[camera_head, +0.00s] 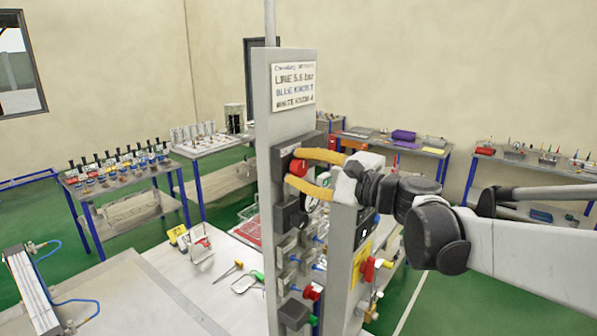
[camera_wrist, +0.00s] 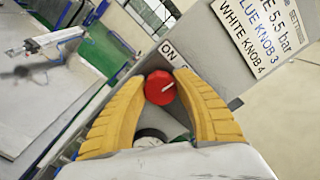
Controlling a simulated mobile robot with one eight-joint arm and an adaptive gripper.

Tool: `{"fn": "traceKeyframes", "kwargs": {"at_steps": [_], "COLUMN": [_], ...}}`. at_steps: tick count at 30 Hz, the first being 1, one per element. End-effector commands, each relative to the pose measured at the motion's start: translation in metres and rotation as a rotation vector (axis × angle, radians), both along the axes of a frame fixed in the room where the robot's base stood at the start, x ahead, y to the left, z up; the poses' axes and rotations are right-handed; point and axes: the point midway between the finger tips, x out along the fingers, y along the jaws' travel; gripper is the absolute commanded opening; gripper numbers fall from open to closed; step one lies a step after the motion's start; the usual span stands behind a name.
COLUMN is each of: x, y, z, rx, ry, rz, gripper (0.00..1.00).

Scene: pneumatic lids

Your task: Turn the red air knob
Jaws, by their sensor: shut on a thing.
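A sign (camera_wrist: 265,30) on the panel reads line 5.5 bar, blue knob 3, white knob 4. A round gauge (camera_wrist: 150,137) is partly hidden below the knob by my gripper.
Below the knob, the panel (camera_head: 280,120) carries valves with blue handles (camera_head: 318,239) and another red knob (camera_head: 311,292). A white bench (camera_head: 180,285) with a screwdriver (camera_head: 228,271) stands left of it. Tables with small parts line the walls.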

Motion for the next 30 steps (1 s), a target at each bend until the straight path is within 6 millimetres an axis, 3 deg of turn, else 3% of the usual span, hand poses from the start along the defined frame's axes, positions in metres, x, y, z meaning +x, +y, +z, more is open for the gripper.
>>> {"fn": "traceKeyframes", "kwargs": {"at_steps": [18, 30], "x": [0.0000, 0.0002], "y": [0.0004, 0.0003], "z": [-0.0011, -0.0009], "rx": [-0.352, -0.510], "ry": [-0.452, -0.656], "rz": [-0.001, -0.001], "gripper": [0.04, 0.04]}}
